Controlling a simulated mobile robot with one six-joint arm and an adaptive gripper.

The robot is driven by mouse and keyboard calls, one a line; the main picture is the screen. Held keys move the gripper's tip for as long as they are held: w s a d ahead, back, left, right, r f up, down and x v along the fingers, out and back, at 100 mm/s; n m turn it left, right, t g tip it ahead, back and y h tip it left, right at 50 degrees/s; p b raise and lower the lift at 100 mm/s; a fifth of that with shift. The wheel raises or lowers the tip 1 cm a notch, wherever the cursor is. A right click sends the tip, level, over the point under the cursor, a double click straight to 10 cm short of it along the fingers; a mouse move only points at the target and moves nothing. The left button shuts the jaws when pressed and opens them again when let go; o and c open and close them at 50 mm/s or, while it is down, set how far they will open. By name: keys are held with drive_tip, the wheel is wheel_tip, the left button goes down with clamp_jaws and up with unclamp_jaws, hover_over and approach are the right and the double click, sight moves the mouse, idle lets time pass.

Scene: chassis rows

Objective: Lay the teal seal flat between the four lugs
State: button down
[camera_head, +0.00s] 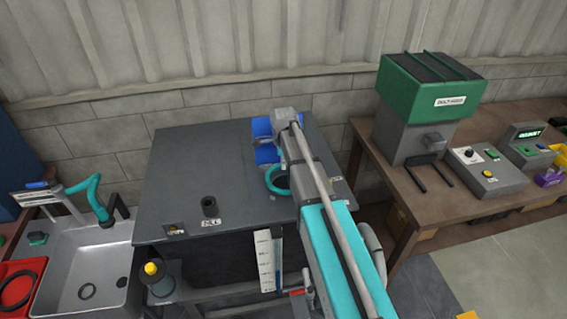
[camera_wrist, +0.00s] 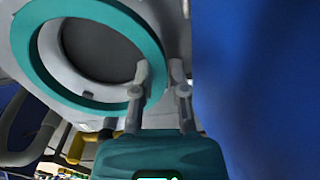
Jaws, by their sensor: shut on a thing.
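The teal seal (camera_head: 276,180) is a ring above or on the right part of the dark bench top; my arm partly covers it in the head view. In the wrist view the seal (camera_wrist: 58,86) fills the upper left, with a pale grey round part and a dark centre showing through and around it. My gripper (camera_wrist: 158,72) is shut on the seal's right rim. In the head view my fingers are hidden by my arm. I cannot make out the four lugs, nor whether the seal touches what is behind it.
A sink (camera_head: 98,270) stands at left with a red tray (camera_head: 20,285). A green-topped machine (camera_head: 425,100) stands on the brown bench at right.

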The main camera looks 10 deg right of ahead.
drive_tip(key=shift+f+b, duration=0.95)
drive_tip(key=shift+f, duration=0.1)
drive_tip(key=c, duration=0.6)
unclamp_jaws()
drive_tip(key=shift+r, duration=0.25)
